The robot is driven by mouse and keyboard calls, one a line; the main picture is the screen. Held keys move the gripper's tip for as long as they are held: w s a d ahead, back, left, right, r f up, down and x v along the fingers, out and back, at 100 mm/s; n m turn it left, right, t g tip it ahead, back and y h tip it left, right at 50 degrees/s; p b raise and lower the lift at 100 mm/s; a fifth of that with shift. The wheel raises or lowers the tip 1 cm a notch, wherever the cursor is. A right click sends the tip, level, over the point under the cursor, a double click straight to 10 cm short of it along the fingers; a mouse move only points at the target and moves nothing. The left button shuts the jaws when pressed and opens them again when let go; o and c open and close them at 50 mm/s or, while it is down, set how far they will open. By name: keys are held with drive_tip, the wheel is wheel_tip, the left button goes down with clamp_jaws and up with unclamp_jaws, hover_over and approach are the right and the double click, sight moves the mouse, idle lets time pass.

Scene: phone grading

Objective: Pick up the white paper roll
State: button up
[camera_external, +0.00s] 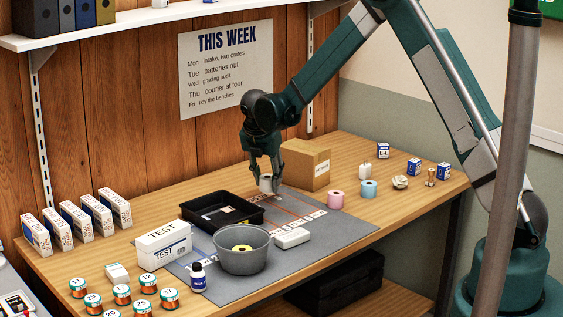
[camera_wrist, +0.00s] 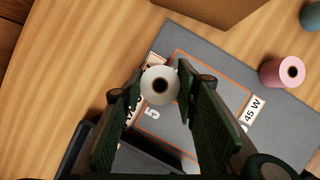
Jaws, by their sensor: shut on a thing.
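The white paper roll (camera_wrist: 150,76) stands between my gripper's two fingertips in the wrist view, its dark core hole facing the camera. In the external view the white paper roll (camera_external: 265,184) shows between the fingers, partly hidden by them. My gripper (camera_external: 266,182) points down over the back part of the grey mat, beside the cardboard box. In the wrist view my gripper (camera_wrist: 158,90) is shut on the roll, one finger on each side. I cannot tell whether the roll's base touches the mat.
A cardboard box (camera_external: 305,164) stands close by on the right. A black tray (camera_external: 250,205) lies in front. A pink roll (camera_external: 336,200) and a blue roll (camera_external: 369,189) stand to the right. A grey bowl (camera_external: 263,258) and a TEST box (camera_external: 165,244) are nearer.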

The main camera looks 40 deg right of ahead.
sight(267, 177)
wheel_tip(267, 177, up, 7)
drive_tip(key=shift+f+p, duration=0.1)
drive_tip(key=shift+p, duration=0.3)
drive_tip(key=shift+a, duration=0.1)
idle(0.4)
